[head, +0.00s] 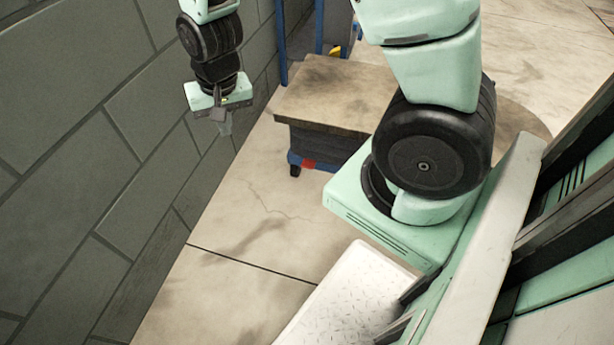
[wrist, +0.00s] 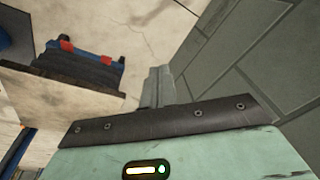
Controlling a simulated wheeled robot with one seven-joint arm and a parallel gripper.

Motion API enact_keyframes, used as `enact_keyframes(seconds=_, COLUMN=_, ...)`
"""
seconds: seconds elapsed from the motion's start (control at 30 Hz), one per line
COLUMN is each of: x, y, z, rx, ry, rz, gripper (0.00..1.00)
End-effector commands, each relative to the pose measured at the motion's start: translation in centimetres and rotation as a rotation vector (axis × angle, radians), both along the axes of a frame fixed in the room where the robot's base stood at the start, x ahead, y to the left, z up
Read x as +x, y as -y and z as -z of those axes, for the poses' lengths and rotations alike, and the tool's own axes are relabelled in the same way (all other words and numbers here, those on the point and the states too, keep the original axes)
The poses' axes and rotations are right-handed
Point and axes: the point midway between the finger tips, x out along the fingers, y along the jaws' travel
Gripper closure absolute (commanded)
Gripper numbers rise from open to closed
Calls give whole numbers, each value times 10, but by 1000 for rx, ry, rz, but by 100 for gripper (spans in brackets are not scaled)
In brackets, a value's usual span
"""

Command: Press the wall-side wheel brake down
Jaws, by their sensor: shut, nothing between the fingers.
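A low trolley with a blue base frame (head: 324,166) carries a dark stack under a brown top (head: 325,95). A red brake pedal (head: 309,164) sits low on its near end, close to a dark caster (head: 295,170) at the wall-side corner. The wrist view shows this pedal (wrist: 107,60) and a second red one (wrist: 68,46) farther from the wall. My arm hides that end's other corner in the head view. My gripper (head: 224,127) is shut and empty, pointing down between wall and trolley, above and apart from the pedal. Its fingers also show in the wrist view (wrist: 159,88).
A grey block wall (head: 90,140) runs along the left, close to my gripper. Blue uprights (head: 282,45) stand behind the trolley. The concrete floor (head: 255,225) in front of the trolley is clear.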

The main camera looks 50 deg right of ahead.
Motion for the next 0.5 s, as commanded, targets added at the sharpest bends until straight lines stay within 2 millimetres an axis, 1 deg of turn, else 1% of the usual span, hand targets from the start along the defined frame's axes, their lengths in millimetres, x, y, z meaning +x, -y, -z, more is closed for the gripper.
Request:
enact_keyframes(seconds=0.03, x=7, y=22, z=50, rx=-19, ry=4, rz=77, gripper=100)
enact_keyframes(seconds=0.07, x=12, y=34, z=67, rx=-31, ry=11, rz=122, gripper=100)
enact_keyframes(seconds=0.1, x=17, y=51, z=88, rx=-46, ry=22, rz=178, gripper=100)
enact_keyframes(seconds=0.17, x=23, y=77, z=121, rx=-74, ry=39, rz=261, gripper=100)
enact_keyframes(seconds=0.2, x=26, y=95, z=142, rx=-94, ry=51, rz=317, gripper=100)
enact_keyframes(seconds=0.27, x=29, y=123, z=173, rx=-126, ry=70, rz=394, gripper=100)
enact_keyframes(seconds=0.3, x=29, y=142, z=193, rx=-148, ry=83, rz=445, gripper=100)
enact_keyframes(seconds=0.37, x=30, y=169, z=220, rx=-183, ry=105, rz=513, gripper=100)
enact_keyframes(seconds=0.4, x=29, y=186, z=236, rx=-205, ry=117, rz=555, gripper=100)
enact_keyframes(seconds=0.5, x=26, y=223, z=267, rx=-255, ry=150, rz=637, gripper=100)
